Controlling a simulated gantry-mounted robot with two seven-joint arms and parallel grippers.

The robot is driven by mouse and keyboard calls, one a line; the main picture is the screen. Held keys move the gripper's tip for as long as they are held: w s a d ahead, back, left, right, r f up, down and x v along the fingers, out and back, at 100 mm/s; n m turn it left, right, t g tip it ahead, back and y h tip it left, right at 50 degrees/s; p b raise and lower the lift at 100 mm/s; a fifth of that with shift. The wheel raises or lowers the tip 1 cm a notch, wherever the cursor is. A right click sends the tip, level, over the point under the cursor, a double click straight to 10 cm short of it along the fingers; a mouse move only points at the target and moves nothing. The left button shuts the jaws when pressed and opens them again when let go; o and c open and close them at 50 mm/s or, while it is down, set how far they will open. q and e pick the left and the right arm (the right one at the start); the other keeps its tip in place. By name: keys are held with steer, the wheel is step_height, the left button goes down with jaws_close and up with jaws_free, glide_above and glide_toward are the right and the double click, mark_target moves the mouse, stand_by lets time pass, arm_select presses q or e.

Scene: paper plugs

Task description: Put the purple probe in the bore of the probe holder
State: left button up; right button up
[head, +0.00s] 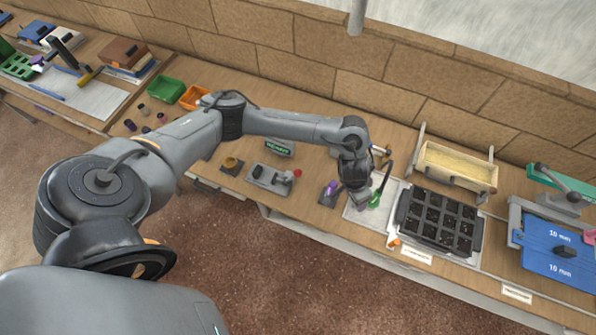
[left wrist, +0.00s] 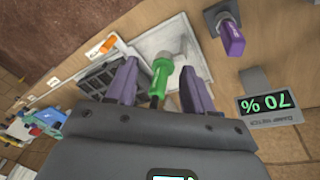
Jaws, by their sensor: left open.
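The purple probe (head: 331,188) stands at a small dark block, the probe holder (head: 327,200), near the table's front edge. In the left wrist view the probe (left wrist: 232,40) shows at the upper right, its lower end at the dark holder (left wrist: 212,14). How deep it sits in the bore I cannot tell. My left gripper (head: 369,202) is to the right of the probe, apart from it. It is open, and in the left wrist view its fingers (left wrist: 160,68) flank a green-handled tool (left wrist: 160,78), with gaps on both sides. My right gripper is not in view.
A meter reading 70 % (left wrist: 265,105) stands near the probe. A black cell tray (head: 440,220) and a wooden soil box (head: 457,167) are right of the gripper. A grey fixture with a red knob (head: 272,178) is to the left. A white mat (head: 356,214) lies below the gripper.

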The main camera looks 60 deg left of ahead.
arm_select(q)
steer(key=s+d+r+m+t+h, duration=0.2)
steer(key=d, duration=0.6)
steer(key=s+d+r+m+t+h, duration=0.1)
steer(key=s+d+r+t, duration=0.15)
steer(key=d, duration=0.55)
steer(key=s+a+r+n+g+y, duration=0.2)
steer(key=s+a+y, duration=0.2)
steer(key=s+a, duration=1.1)
steer(key=a, duration=0.3)
steer(key=shift+s+a+g+y, duration=0.15)
steer(key=shift+s+g+y, duration=0.1)
steer(key=shift+g+y, duration=0.1)
